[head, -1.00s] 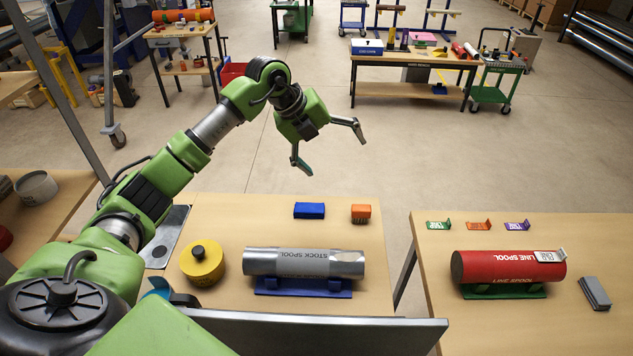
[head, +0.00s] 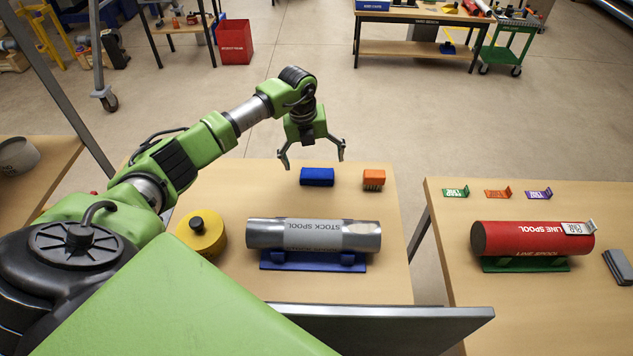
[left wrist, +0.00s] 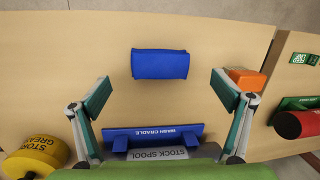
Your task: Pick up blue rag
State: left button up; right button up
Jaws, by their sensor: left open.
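The blue rag (head: 317,177) is a small folded block lying near the back edge of the wooden table. It also shows in the left wrist view (left wrist: 160,64), beyond and between my fingertips. My left gripper (head: 312,160) is open and empty, pointing down above the back of the table near the rag. In the left wrist view its two fingers (left wrist: 162,96) stand wide apart, with nothing between them. My right gripper does not show.
An orange brush-like block (head: 374,179) lies right of the rag. A silver stock spool (head: 290,233) rests on a blue cradle (head: 312,266) in front. A yellow grease tin (head: 202,238) stands left. A second table holds a red line spool (head: 510,239).

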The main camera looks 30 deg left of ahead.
aim_at(316, 173)
pick_arm(q)
jog(key=shift+f, duration=0.25)
jog(key=f+b, duration=0.2)
jog(key=f, duration=0.1)
jog(key=f+b, duration=0.1)
jog(key=b, duration=0.1)
jog(key=shift+w+d+f, duration=0.15)
jog(key=shift+w+f, duration=0.15)
jog(key=shift+w, duration=0.05)
jog(key=shift+r, duration=0.1)
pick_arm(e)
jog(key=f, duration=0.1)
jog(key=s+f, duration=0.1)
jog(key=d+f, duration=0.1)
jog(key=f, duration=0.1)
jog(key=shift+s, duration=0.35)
pick_arm(q)
jog(key=c, duration=0.9)
jog(key=shift+s, duration=0.1)
jog(key=shift+c, duration=1.1)
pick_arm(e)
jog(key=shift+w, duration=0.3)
